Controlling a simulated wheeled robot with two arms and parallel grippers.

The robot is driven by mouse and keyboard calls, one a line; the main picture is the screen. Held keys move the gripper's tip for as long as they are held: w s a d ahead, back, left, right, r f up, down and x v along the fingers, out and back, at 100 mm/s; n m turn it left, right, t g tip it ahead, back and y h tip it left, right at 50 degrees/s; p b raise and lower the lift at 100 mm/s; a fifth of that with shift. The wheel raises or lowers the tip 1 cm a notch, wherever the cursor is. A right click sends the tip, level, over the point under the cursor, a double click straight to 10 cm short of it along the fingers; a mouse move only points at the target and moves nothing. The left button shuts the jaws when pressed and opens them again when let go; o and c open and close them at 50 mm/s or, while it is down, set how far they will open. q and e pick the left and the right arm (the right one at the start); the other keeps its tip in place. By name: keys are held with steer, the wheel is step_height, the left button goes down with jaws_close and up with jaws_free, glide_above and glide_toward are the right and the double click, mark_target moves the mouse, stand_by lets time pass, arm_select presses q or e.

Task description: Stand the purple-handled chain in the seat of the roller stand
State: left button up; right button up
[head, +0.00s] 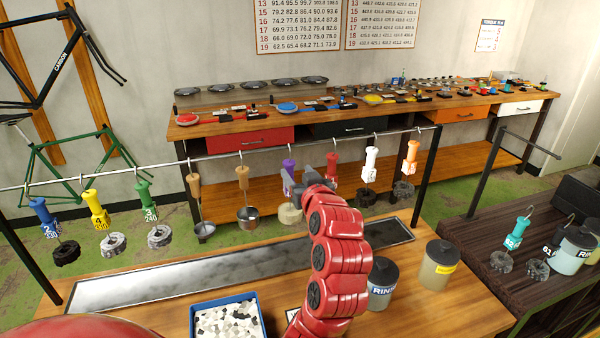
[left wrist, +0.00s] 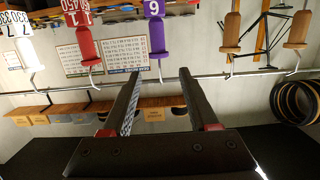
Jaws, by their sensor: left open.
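The purple-handled chain hangs from the rail in the middle of the head view. Its purple handle (head: 288,166) is partly behind my left gripper, and its pale chain coil (head: 290,213) hangs below. My left gripper (head: 296,187) is open, its dark fingers in front of or beside the handle; the head view does not settle which. In the left wrist view the purple handle (left wrist: 157,36) and its hook show above the gap between the open fingers (left wrist: 160,74), not gripped. I cannot make out the roller stand. My right gripper is not in view.
The rail (head: 220,154) carries several neighbours close by, including a wooden-handled ladle (head: 242,178) and a red-handled tool (head: 332,168). Below are a long metal tray (head: 180,283), a blue-rimmed bin (head: 194,309) and lidded jars (head: 438,266). A dark side table (head: 485,240) stands right.

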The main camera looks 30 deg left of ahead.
mark_target(291, 172)
arm_select(q)
steer(key=p+x, duration=0.2)
steer(key=x, duration=0.7)
steer(key=shift+r, duration=0.1)
step_height(291, 172, down, 3)
steer(key=b, duration=0.3)
steer(key=shift+d+r, duration=0.1)
steer(key=shift+r, duration=0.05)
steer(key=shift+f+b, duration=0.4)
steer(key=shift+b, duration=0.15)
steer(key=shift+r, duration=0.1)
jaws_close()
steer(key=shift+r, duration=0.1)
